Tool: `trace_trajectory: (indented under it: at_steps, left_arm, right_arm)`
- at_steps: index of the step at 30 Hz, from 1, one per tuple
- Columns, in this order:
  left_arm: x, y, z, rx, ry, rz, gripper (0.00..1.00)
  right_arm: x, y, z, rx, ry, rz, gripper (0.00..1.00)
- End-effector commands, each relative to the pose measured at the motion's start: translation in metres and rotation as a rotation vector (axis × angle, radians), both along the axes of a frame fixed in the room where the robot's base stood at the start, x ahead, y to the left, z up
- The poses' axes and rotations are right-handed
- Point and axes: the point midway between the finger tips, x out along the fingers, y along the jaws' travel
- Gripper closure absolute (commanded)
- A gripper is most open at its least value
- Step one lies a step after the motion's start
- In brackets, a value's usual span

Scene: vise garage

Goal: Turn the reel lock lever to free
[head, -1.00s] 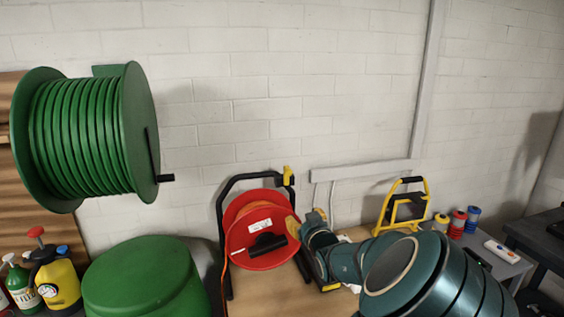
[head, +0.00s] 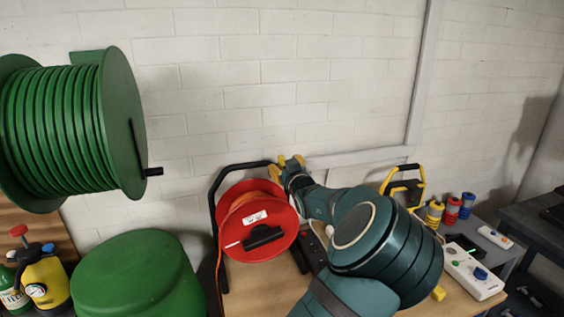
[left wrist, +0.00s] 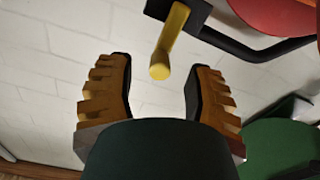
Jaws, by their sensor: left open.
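The reel lock lever is a yellow handle (left wrist: 165,48) on a black bracket in the left wrist view. My left gripper (left wrist: 158,95) is open there, and the lever's end lies between and beyond its ribbed fingers, with space on both sides. In the head view my left gripper (head: 291,163) is at the upper right corner of the reel's black frame (head: 213,195). It covers that corner, so I cannot separate lever from fingers there. The red cable reel (head: 282,213) stands in the frame and also shows in the left wrist view (left wrist: 280,14). My right gripper is out of view.
A large green hose reel (head: 122,110) hangs at the left above a green drum (head: 135,270). A yellow work lamp (head: 405,180), coloured spools (head: 451,209) and a white control box (head: 470,270) are at the right. The wall above the reel is clear.

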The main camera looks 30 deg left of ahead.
Motion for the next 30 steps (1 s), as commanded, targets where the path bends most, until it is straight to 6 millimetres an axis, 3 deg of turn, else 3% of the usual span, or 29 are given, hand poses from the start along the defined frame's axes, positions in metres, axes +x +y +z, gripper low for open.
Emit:
trace_trajectory:
  at_steps: [9,19,20,24,30]
  left_arm:
    - [0.022,0.026,0.0,0.001,0.001,0.0,0.48]
    - [0.024,0.028,0.0,0.001,0.001,-0.001,0.48]
    - [0.024,0.028,0.0,0.001,0.001,-0.001,0.52]
    - [0.024,0.028,0.0,0.001,0.001,-0.001,1.0]
    - [0.024,0.027,0.0,0.0,0.0,-0.002,1.0]
  right_arm:
    - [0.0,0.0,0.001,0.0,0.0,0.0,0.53]
    - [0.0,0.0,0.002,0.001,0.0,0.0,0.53]
    - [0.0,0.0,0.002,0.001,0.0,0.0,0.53]
    - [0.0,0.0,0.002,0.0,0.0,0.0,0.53]
    - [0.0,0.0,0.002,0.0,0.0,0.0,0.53]
